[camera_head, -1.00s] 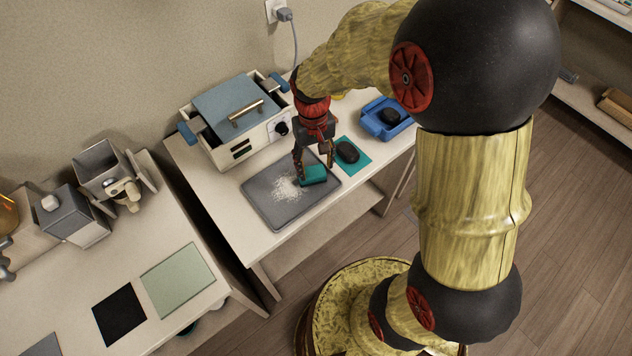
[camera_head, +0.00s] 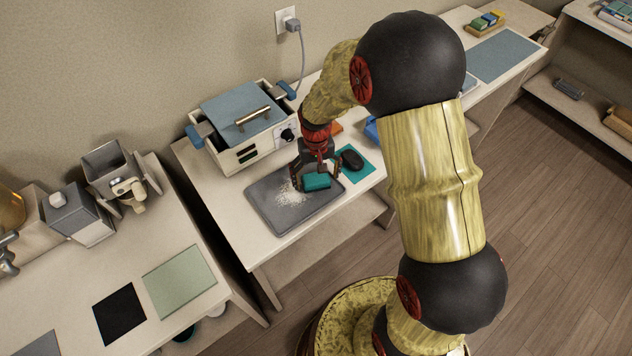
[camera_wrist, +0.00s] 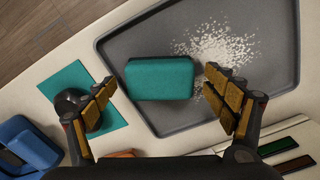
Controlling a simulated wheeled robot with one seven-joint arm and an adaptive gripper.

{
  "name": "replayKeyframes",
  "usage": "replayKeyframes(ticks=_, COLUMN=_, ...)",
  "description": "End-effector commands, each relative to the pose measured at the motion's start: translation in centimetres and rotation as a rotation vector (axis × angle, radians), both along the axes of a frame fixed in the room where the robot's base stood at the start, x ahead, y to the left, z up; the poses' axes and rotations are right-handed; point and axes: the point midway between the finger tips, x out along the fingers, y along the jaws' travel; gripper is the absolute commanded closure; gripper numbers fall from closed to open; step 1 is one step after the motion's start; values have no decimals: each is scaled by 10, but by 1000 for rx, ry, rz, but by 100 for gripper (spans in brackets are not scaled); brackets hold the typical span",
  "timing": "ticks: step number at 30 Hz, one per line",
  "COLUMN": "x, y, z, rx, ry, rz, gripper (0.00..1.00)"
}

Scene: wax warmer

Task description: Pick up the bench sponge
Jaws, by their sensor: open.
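The bench sponge is a teal block (camera_head: 317,181) lying on a dark grey tray (camera_head: 268,213) at the tray's right side. In the wrist view the sponge (camera_wrist: 160,78) sits at the upper middle, between and just beyond my fingertips. My gripper (camera_head: 315,180) is open, pointing down over the sponge. In the wrist view its two fingers (camera_wrist: 160,100) stand wide apart, one on each side of the sponge, with a visible gap on both sides. Whether the fingertips are level with the sponge, I cannot tell.
White grains (camera_head: 290,195) lie on the tray left of the sponge. A dark rounded object (camera_head: 352,159) rests on a teal mat (camera_head: 368,167) to the right. The wax warmer (camera_head: 241,125) stands behind left. A blue container (camera_wrist: 28,145) shows in the wrist view.

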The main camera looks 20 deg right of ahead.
Motion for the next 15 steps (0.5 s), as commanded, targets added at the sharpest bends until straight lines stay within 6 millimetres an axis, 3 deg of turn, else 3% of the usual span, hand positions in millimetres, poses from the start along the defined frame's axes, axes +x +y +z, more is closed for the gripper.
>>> replayKeyframes(ticks=8, x=0, y=0, z=-4, rx=0, ry=-1, rz=0, gripper=15)
replayKeyframes(ticks=15, x=0, y=0, z=-4, rx=0, ry=-1, rz=1, gripper=29)
